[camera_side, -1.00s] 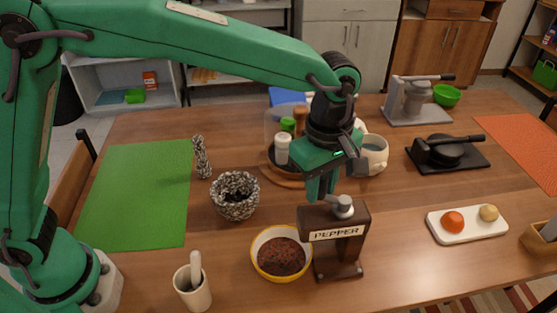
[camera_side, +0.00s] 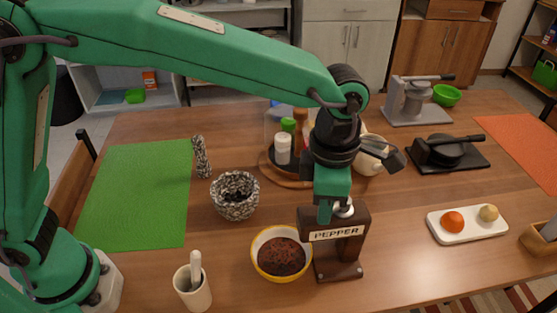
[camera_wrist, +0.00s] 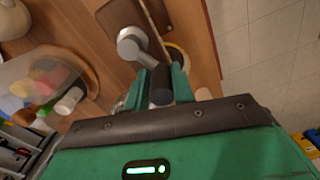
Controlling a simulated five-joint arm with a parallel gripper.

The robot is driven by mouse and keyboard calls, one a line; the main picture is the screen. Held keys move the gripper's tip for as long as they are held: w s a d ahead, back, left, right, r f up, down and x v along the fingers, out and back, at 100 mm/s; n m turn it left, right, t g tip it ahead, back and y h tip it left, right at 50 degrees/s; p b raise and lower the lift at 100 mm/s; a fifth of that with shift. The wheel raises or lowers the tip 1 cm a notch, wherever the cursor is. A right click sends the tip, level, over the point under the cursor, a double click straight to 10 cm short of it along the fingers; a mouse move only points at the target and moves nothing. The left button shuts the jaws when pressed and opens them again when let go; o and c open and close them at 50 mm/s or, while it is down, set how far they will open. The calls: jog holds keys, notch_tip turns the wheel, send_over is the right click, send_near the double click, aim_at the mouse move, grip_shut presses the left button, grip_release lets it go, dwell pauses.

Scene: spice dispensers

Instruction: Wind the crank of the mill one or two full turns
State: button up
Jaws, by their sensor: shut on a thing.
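The pepper mill (camera_side: 337,239) is a dark brown wooden stand with a "PEPPER" label and a metal crank hub on top. It stands upright on the table. My gripper (camera_side: 325,214) is at the mill's top, just left of the hub in the side view. In the wrist view my gripper (camera_wrist: 161,88) is shut on the dark crank knob (camera_wrist: 160,92), between its two green fingers. The metal crank hub (camera_wrist: 132,44) shows just beyond the knob. In the side view the knob is hidden by the fingers.
A yellow-rimmed bowl (camera_side: 257,244) of dark contents stands close left of the mill. A mortar (camera_side: 192,291) and a speckled pot (camera_side: 235,198) are farther left. A spice tray (camera_side: 284,175) and a mug (camera_side: 368,161) stand behind. A white plate (camera_side: 467,234) is right.

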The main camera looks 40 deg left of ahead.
jog(key=shift+d+r+n, duration=0.1)
jog(key=shift+d+n, duration=0.3)
jog(key=shift+n, duration=0.3)
jog(key=o, duration=0.9)
jog(key=shift+a, duration=0.1)
jog(key=shift+r, duration=3.9)
